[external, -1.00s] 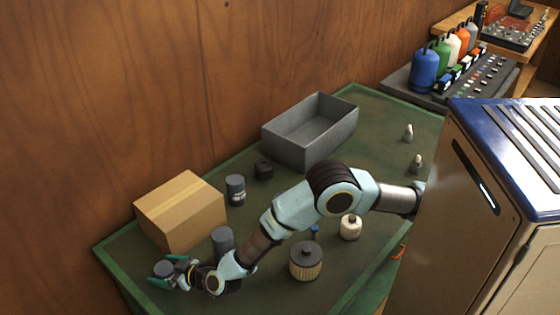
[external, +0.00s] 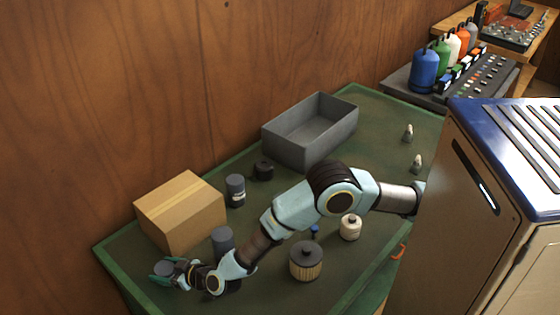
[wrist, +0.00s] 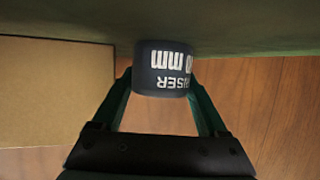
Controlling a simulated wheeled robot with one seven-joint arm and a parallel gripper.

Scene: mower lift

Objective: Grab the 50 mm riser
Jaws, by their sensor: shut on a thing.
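A short dark grey riser (external: 163,268) is at the table's near-left corner. In the wrist view the riser (wrist: 162,72) shows upside-down white print with "RISER" and a size ending in "0 mm"; its first digit is turned out of sight. My gripper (external: 167,270) is shut on it, with one green finger on each side. The wrist view also shows my gripper (wrist: 161,88) with the riser between its fingertips. The riser looks upright and at table level; I cannot tell whether it touches the table.
Other dark cylinders stand near: one (external: 222,239) beside my forearm, a labelled one (external: 235,190) and a low black one (external: 263,170). A cardboard box (external: 180,212) is close behind my gripper. A grey bin (external: 310,132), a ribbed filter (external: 306,262) and a white bottle (external: 350,228) are farther right.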

